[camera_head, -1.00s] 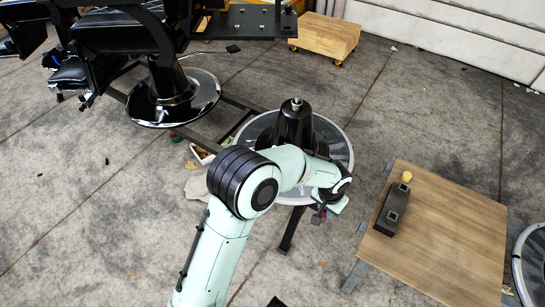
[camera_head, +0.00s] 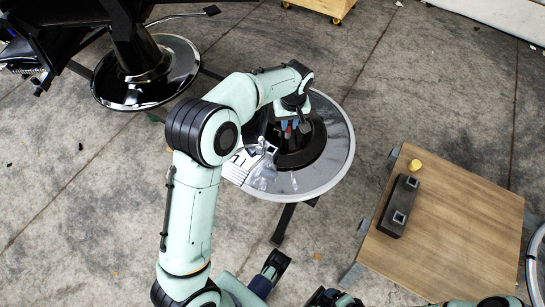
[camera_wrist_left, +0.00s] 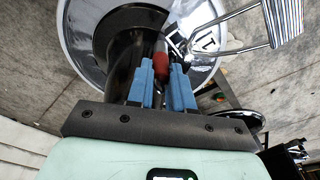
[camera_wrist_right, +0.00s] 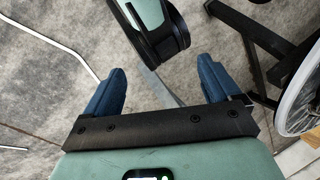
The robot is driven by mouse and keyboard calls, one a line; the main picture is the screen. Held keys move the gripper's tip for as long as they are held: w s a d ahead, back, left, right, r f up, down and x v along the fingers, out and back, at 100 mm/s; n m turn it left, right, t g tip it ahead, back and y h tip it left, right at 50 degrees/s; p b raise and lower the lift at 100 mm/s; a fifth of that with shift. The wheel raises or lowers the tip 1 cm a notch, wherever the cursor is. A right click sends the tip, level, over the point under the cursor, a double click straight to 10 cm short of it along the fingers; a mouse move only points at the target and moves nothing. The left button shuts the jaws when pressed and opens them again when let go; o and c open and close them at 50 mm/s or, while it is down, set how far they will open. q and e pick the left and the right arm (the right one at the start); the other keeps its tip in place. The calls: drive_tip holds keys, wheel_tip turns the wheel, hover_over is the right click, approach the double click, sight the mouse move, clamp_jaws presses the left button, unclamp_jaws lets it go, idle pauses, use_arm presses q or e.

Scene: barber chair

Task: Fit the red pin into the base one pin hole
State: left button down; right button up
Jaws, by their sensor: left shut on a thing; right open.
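The red pin (camera_wrist_left: 161,58) is between the blue fingers of my left gripper (camera_wrist_left: 165,75), which is shut on it. In the head view, my left gripper (camera_head: 291,128) and a bit of the pin are over the round base (camera_head: 325,165), close to its black central column (camera_head: 309,150). In the left wrist view, the pin's tip is near that column (camera_wrist_left: 125,58); I cannot tell whether they touch. The pin hole is hidden or too small to make out. My right gripper (camera_wrist_right: 162,75) is open and empty, above the floor.
A wooden table (camera_head: 455,220) at the right holds a black block (camera_head: 398,207) with square sockets and a small yellow piece (camera_head: 414,165). A barber chair with a chrome base (camera_head: 150,75) stands at the upper left. A silver frame-like piece (camera_head: 248,165) lies at the base's left side.

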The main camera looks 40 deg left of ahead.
use_arm(q)
drive_tip(key=a+n+b, duration=0.3)
drive_tip(key=a+n, duration=0.2)
drive_tip(key=a, duration=0.1)
drive_tip(key=shift+n, duration=0.3)
drive_tip(key=shift+a+f+b, duration=0.2)
drive_tip(key=shift+f+b, duration=0.95)
drive_tip(key=shift+f, duration=3.55)
drive_tip(key=shift+a+f+b, duration=0.15)
drive_tip(key=shift+f+b, duration=1)
drive_tip(key=shift+f, duration=3.55)
use_arm(e)
drive_tip(key=w+d+f, duration=0.2)
drive_tip(key=f, duration=0.3)
drive_tip(key=w+d+f+t+h, duration=0.1)
drive_tip(key=w+d+f, duration=0.1)
drive_tip(key=f, duration=0.3)
drive_tip(key=shift+w+f+m+t, duration=0.2)
drive_tip(key=shift+w+m+t, duration=0.15)
drive_tip(key=shift+w, duration=0.45)
drive_tip(key=shift+d, duration=0.1)
use_arm(q)
drive_tip(key=shift+f, duration=0.2)
drive_tip(key=c, duration=1)
unclamp_jaws()
use_arm(e)
drive_tip(key=shift+s+f, duration=0.1)
drive_tip(key=shift+s, duration=0.05)
use_arm(q)
drive_tip(key=shift+r, duration=0.1)
